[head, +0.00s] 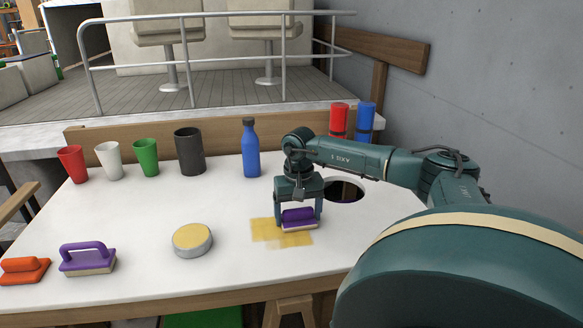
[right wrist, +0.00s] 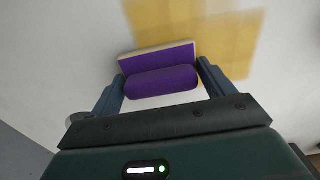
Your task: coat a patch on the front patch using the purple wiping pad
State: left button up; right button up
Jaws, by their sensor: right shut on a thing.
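The purple wiping pad (head: 299,216), with a pale pad face, is between the fingers of my right gripper (head: 298,213), which is shut on it. It also shows in the right wrist view (right wrist: 160,83) between the two fingers (right wrist: 160,85). The pad is over the right part of a yellow patch (head: 264,230) on the white table. I cannot tell whether it touches the surface. The yellow shows uneven and blocky in the right wrist view (right wrist: 220,42). A round tin with a yellow top (head: 192,239) stands to the left. My left gripper is not in view.
On the table (head: 130,215) are a purple handled pad (head: 88,259) and an orange one (head: 24,270) at front left. Cups (head: 146,156), a blue bottle (head: 250,150) and red and blue cylinders (head: 339,122) stand at the back. A round hole (head: 346,190) is behind my gripper.

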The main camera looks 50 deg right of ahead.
aim_at(307, 208)
jog(key=shift+s+d, duration=0.8)
jog(key=shift+d, duration=0.1)
pick_arm(q)
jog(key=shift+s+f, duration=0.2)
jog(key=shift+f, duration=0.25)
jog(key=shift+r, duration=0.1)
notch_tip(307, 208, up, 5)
jog(key=p, duration=0.5)
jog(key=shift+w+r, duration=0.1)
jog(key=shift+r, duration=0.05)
pick_arm(e)
notch_tip(307, 208, up, 6)
jog(key=shift+r, duration=0.1)
jog(key=shift+w, duration=0.1)
notch_tip(307, 208, up, 3)
jog(key=p, duration=0.2)
jog(key=shift+p, duration=0.35)
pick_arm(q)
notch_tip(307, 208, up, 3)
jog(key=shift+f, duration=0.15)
